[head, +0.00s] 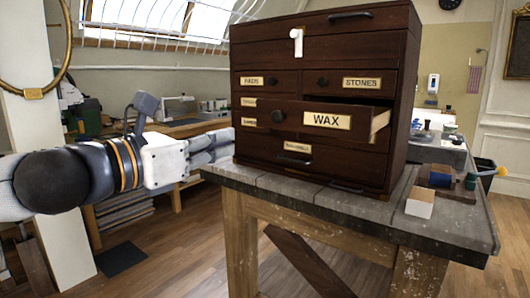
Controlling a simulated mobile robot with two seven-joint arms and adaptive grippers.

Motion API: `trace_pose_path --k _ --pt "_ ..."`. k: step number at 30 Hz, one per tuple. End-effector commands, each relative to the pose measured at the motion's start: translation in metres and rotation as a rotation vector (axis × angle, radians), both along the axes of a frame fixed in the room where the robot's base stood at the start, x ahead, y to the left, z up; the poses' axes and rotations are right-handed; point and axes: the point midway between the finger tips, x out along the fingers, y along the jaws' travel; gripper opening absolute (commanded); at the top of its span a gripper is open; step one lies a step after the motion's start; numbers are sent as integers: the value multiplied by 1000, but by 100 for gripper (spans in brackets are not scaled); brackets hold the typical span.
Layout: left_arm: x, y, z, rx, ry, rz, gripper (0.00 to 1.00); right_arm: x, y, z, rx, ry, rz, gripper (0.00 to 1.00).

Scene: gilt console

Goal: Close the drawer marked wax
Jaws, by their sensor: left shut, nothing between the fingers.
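The dark wooden chest (300,50) stands on a grey-topped workbench. The other drawers in view look shut. My left gripper (231,148) comes in from the left, shut and empty, its fingers pointing right toward the chest's left edge, at about the height of the WAX drawer. It appears apart from the drawer front; whether it touches the chest is unclear. My right gripper is out of view.
The workbench top (270,182) is bare along its front. A white-topped block (420,203), a blue item (441,176) and a small green item (470,181) lie right of the chest. A white number 1 (297,42) marks the chest's upper front.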

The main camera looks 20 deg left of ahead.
Motion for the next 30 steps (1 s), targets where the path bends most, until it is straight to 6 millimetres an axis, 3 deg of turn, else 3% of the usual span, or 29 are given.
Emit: trace_pose_path --k 2,5,12,21,30 --pt "-2 9 16 -58 -18 13 0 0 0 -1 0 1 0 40" --pt "4 8 17 -72 -17 15 0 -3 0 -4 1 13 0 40" --pt "49 -12 12 -66 -10 14 0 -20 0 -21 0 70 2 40" --pt "104 -36 20 -66 -18 14 0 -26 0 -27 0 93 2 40" --pt "126 -45 22 -67 -21 13 0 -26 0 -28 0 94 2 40"
